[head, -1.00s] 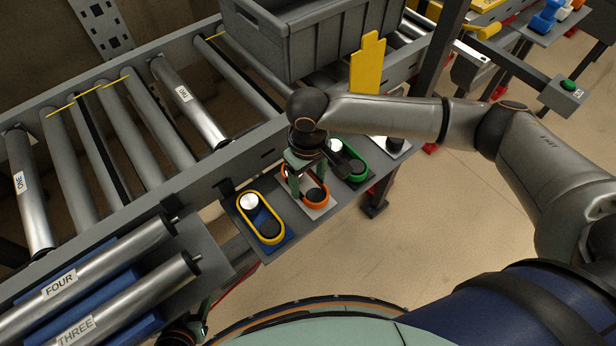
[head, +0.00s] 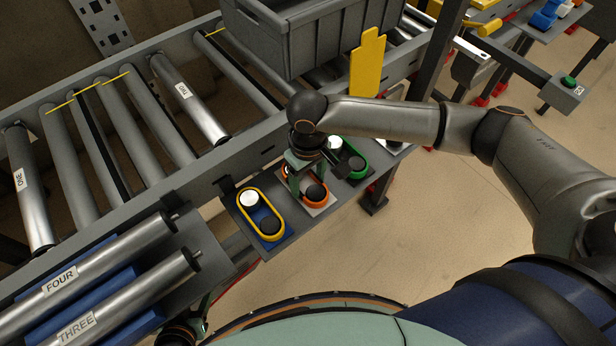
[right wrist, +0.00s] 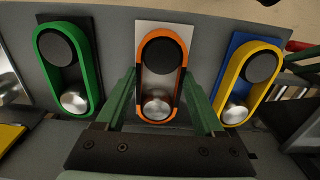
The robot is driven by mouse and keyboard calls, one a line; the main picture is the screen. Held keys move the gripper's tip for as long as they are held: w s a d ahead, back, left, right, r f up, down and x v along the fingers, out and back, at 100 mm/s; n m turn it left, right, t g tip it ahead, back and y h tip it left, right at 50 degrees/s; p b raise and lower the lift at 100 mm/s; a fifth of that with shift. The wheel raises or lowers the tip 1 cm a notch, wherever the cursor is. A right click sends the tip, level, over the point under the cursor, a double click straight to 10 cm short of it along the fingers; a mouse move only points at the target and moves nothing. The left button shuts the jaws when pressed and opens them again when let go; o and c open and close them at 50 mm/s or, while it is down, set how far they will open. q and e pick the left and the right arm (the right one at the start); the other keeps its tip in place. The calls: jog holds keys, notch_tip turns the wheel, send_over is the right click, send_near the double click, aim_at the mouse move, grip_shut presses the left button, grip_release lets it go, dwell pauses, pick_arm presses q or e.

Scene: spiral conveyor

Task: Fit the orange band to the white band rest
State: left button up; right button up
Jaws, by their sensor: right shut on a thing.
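The orange band (right wrist: 184,76) is a long loop on the white band rest (right wrist: 153,27). In the right wrist view it runs around the rest's black post (right wrist: 161,56) and its silver post (right wrist: 156,106). My right gripper (right wrist: 165,98) has one green finger along each long side of the band and is shut on it. In the head view the right gripper (head: 298,178) points down at the orange band (head: 314,201) and hides part of it. A green and dark part of my left arm shows at the bottom edge; its fingertips are not clear.
A green band (right wrist: 40,66) on a black rest and a yellow band (right wrist: 222,84) on a blue rest flank the white rest closely. A grey crate (head: 305,48) stands on the roller conveyor behind. Loose rollers labelled FOUR (head: 90,266) and THREE lie at left.

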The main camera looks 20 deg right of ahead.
jog(key=o, duration=1.1)
jog(key=shift+f, duration=0.1)
notch_tip(320, 180, up, 13)
jog(key=shift+f+p, duration=0.2)
jog(key=shift+p, duration=0.3)
